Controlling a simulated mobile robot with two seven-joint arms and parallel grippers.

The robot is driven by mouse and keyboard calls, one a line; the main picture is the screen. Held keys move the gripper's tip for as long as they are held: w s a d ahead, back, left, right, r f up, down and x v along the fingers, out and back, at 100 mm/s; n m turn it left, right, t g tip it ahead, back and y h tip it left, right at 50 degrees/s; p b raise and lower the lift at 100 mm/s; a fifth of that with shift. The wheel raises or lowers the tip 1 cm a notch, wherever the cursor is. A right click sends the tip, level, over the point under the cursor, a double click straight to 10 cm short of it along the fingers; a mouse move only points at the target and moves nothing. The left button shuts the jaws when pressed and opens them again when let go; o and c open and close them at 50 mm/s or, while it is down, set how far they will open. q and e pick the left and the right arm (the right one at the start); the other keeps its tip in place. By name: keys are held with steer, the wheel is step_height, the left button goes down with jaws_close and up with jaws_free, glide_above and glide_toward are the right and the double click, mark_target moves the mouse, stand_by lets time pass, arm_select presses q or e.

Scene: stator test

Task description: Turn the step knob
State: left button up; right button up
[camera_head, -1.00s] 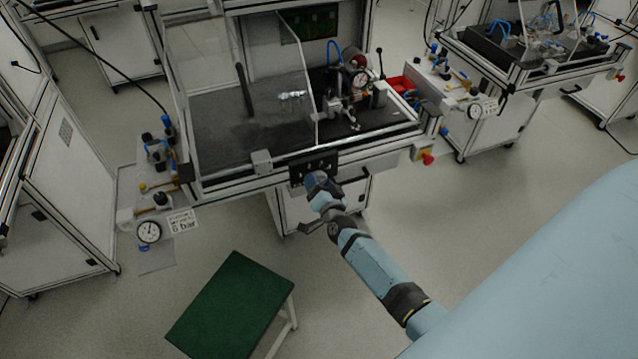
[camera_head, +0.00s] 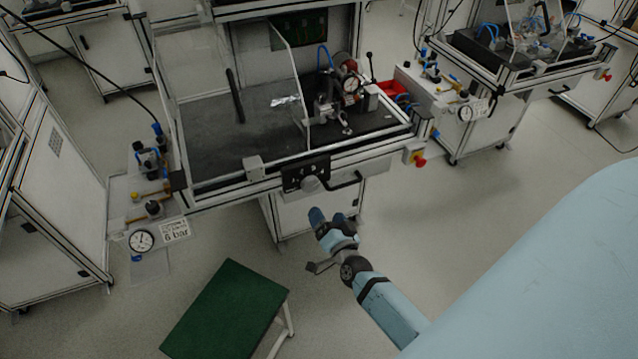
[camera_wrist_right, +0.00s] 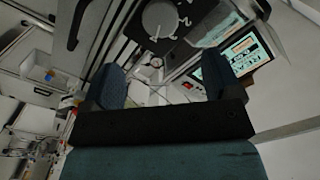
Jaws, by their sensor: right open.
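The step knob (camera_head: 311,184) is a round grey knob on a black panel (camera_head: 292,178) at the front edge of the test station. In the right wrist view the knob (camera_wrist_right: 160,19) shows at the top, with number marks beside it on the black panel. My right gripper (camera_head: 328,215) is open and empty, below the knob and apart from it in the head view. In the right wrist view its two blue fingers (camera_wrist_right: 162,78) stand wide apart with nothing between them. My left gripper is not in view.
A black handle (camera_head: 345,181) sticks out just right of the knob. A red emergency button (camera_head: 420,162) is at the station's right corner. A green-topped stool (camera_head: 226,310) stands on the floor at lower left. A pressure gauge (camera_head: 141,240) is at left.

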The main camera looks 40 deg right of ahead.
steer(key=shift+v, duration=1.55)
steer(key=s+a+r+n+g+y+p, duration=0.4)
steer(key=s+a+n+g+y+p, duration=0.2)
steer(key=s+a+n, duration=0.7)
steer(key=shift+s+a+n+g+y+p, duration=0.35)
steer(key=shift+n+y+p, duration=0.15)
steer(key=shift+y+p, duration=0.15)
steer(key=shift+w, duration=0.1)
steer(key=shift+d, duration=0.1)
